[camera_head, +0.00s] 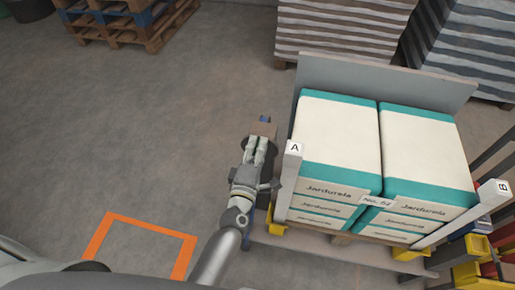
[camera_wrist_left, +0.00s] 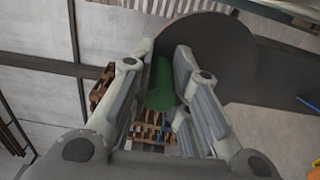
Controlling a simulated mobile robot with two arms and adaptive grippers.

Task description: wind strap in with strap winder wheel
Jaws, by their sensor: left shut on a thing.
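My left gripper (camera_head: 258,148) is at the left side of the pallet load, just left of the post marked A. The strap winder wheel seems to be the dark grey disc that shows large behind the fingers in the left wrist view (camera_wrist_left: 215,45). In the head view my gripper mostly covers it. A green cylinder (camera_wrist_left: 160,84), seemingly its handle, lies between the gripper's fingers, which are shut on it. I cannot make out the strap. My right gripper is in neither view.
White and teal sacks (camera_head: 340,140) are stacked on a pallet between post A (camera_head: 288,182) and post B (camera_head: 465,215), before a grey panel (camera_head: 330,75). Striped stacks (camera_head: 340,30) stand behind. Wooden pallets (camera_head: 130,25) lie at the back left. The floor left of my arm is clear, with an orange outline (camera_head: 145,223).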

